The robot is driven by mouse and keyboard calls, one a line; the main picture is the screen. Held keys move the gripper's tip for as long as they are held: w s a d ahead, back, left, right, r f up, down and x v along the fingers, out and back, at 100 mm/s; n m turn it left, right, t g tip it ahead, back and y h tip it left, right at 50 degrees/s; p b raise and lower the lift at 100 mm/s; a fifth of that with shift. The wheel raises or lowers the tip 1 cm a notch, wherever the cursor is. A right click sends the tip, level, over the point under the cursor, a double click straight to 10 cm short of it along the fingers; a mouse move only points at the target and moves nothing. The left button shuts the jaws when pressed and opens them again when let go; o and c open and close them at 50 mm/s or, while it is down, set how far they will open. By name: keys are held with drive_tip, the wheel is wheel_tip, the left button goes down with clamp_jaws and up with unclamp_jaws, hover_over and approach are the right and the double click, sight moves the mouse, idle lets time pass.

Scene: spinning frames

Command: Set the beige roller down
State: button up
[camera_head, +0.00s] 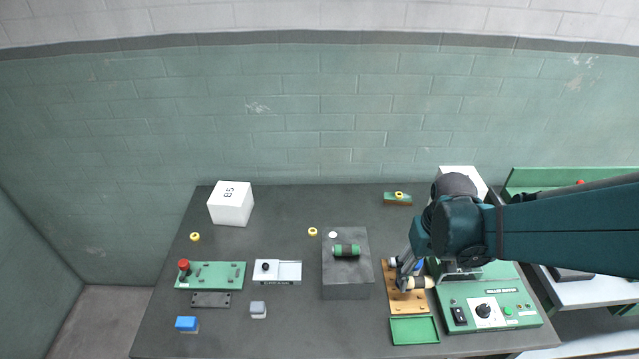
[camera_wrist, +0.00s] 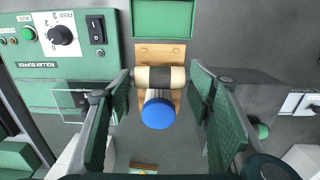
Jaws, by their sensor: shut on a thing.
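The beige roller (camera_wrist: 160,77), with a dark band around its middle, lies crosswise between the fingertips of my gripper (camera_wrist: 160,80) in the wrist view. The fingers close on its two ends. In the head view the beige roller (camera_head: 418,282) shows at the wooden rack (camera_head: 408,306), partly hidden by my gripper (camera_head: 408,280). The roller is over or on the rack; I cannot tell whether it touches the wood. A blue-ended cylinder (camera_wrist: 158,110) is close beside the roller in the wrist view.
The green roller buffer machine (camera_head: 490,312) stands right of the rack. A green tray (camera_head: 414,330) lies in front. A grey block (camera_head: 350,282) with a green roller (camera_head: 346,250) stands to the left. A white box (camera_head: 231,205) is at the back left.

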sight(419, 279)
drive_tip(key=shift+r, duration=2.5)
drive_tip(key=w+a+r+p, duration=0.1)
drive_tip(key=w+a, duration=0.5)
drive_tip(key=w, duration=0.4)
drive_tip(key=w+a+r, duration=0.1)
drive_tip(key=w+a, duration=0.5)
drive_tip(key=w, duration=0.4)
drive_tip(key=w+a+r+p, duration=0.15)
drive_tip(key=w+a, duration=0.35)
drive_tip(key=w, duration=0.5)
drive_tip(key=w+a+f, duration=0.2)
drive_tip(key=w+a, duration=0.5)
drive_tip(key=a, duration=0.4)
drive_tip(key=w+a+f, duration=0.2)
drive_tip(key=w+a, duration=0.5)
drive_tip(key=a, duration=0.3)
wheel_tip(419, 279, down, 5)
drive_tip(key=shift+a+r, duration=0.1)
drive_tip(key=shift+a, duration=0.05)
drive_tip(key=shift+f, duration=3.15)
